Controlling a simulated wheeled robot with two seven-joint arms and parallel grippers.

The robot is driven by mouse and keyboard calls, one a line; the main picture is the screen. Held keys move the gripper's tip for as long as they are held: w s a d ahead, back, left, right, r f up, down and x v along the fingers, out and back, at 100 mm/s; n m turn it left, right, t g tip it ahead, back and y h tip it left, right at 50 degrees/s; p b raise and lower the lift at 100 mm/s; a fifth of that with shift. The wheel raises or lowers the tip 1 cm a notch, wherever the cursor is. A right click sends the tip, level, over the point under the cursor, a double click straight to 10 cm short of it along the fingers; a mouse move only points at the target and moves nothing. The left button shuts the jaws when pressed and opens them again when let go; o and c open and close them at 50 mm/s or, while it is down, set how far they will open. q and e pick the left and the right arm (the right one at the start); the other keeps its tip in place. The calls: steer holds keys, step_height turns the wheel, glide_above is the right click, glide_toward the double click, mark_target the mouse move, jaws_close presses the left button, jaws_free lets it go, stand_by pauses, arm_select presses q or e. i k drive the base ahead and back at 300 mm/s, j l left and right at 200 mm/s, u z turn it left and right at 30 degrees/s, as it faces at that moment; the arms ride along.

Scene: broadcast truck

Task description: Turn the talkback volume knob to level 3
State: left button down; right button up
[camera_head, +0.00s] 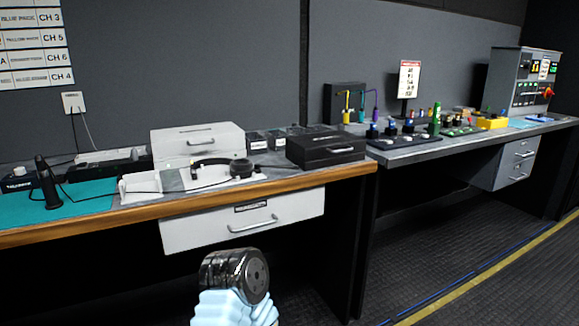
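A small dark box (18,181) with a pale round knob (19,171) on top sits at the far left of the near desk. It has white lettering on its front, too small to read for sure; it may be the talkback unit. The knob's level marks cannot be made out. A black and pale blue part of one of my arms shows at the bottom middle, below the desk edge. No gripper fingers show in this view, so neither gripper is seen near the knob.
A black upright microphone (47,183) with a cable stands right of the box on a teal mat (85,197). A headset (225,168), a white drawer unit (197,138) and a black case (326,147) stand farther right. A second desk holds a grey control panel (525,80).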

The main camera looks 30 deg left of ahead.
mark_target(19, 171)
steer(key=u, duration=2.45)
